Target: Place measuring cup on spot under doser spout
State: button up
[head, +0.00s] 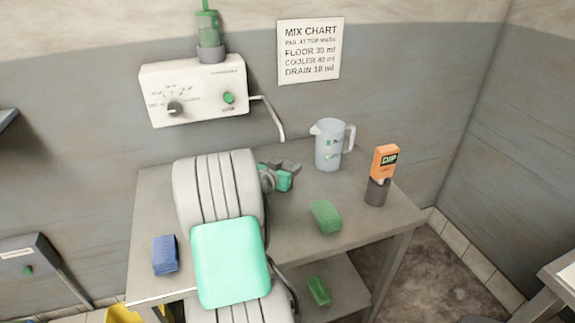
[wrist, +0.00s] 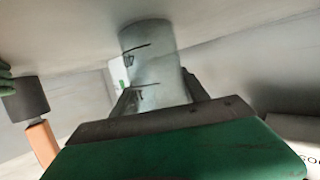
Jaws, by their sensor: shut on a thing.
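The measuring cup (head: 330,146) is a clear grey jug with green marks and a handle at its right. It is upright at the back of the table, right of the doser spout (head: 272,118). My gripper (head: 293,166) comes from the left at the cup's side. In the wrist view, which is upside down, the cup (wrist: 155,65) sits between the two fingers of my gripper (wrist: 162,95), which is shut on it. I cannot tell whether its base touches the table. The white doser (head: 195,92) hangs on the wall. No marked spot shows under the spout; my arm hides part of the table.
An orange DIP box (head: 385,160) stands in a dark holder (head: 377,192) at the table's right. A green sponge (head: 325,216) lies in front of the cup, and a blue one (head: 165,255) at the left. Another green block (head: 319,291) is on the lower shelf.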

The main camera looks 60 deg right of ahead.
jog(key=shift+f, duration=0.1)
jog(key=o, duration=1.3)
jog(key=shift+r, duration=0.3)
jog(key=b+v, duration=0.1)
jog(key=v, duration=1.1)
jog(key=shift+f+b, duration=0.15)
jog(key=shift+b, duration=0.25)
jog(key=shift+a, duration=0.1)
